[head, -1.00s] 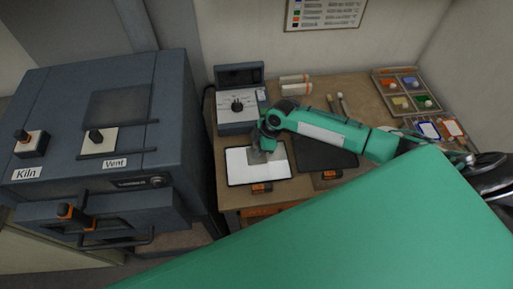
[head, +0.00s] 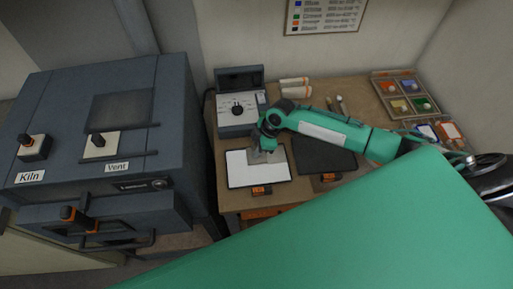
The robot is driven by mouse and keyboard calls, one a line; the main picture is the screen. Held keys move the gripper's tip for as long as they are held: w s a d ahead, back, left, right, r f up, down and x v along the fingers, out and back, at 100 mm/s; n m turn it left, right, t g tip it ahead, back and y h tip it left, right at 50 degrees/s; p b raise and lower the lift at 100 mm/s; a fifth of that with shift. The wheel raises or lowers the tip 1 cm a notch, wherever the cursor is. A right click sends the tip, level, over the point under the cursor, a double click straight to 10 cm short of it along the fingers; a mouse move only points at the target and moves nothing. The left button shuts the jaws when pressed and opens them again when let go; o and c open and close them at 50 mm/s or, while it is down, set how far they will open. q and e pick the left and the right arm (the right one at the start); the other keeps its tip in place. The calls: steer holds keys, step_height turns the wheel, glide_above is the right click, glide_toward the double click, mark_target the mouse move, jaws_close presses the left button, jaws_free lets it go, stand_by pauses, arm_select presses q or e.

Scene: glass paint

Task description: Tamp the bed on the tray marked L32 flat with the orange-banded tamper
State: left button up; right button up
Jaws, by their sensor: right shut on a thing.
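A tray with a smooth white bed (head: 245,172) and a dark rim lies at the front of the bench. An orange tag (head: 261,191) sits at its front edge; its marking is too small to read. My right gripper (head: 267,148) is over the back part of this tray. It is shut on a greyish flat-ended tool, seemingly the tamper (head: 262,157), at or just above the white surface; I cannot tell if it touches. No orange band shows on it. My left gripper is not in view.
A dark tray (head: 325,158) with its own orange tag (head: 328,177) lies to the right. The kiln (head: 100,140) is at left. A sectioned colour box (head: 405,92) is at back right. My green arm hides the front right.

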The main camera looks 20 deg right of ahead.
steer(key=shift+s+d, duration=0.3)
steer(key=shift+d, duration=0.7)
steer(key=shift+s+d, duration=0.25)
steer(key=shift+d, duration=0.75)
steer(key=shift+s+d, duration=0.3)
steer(key=shift+d, duration=0.7)
steer(key=shift+f+b, duration=0.5)
steer(key=shift+f, duration=0.3)
steer(key=shift+f, duration=0.3)
steer(key=shift+r+p, duration=0.5)
steer(key=shift+r, duration=0.65)
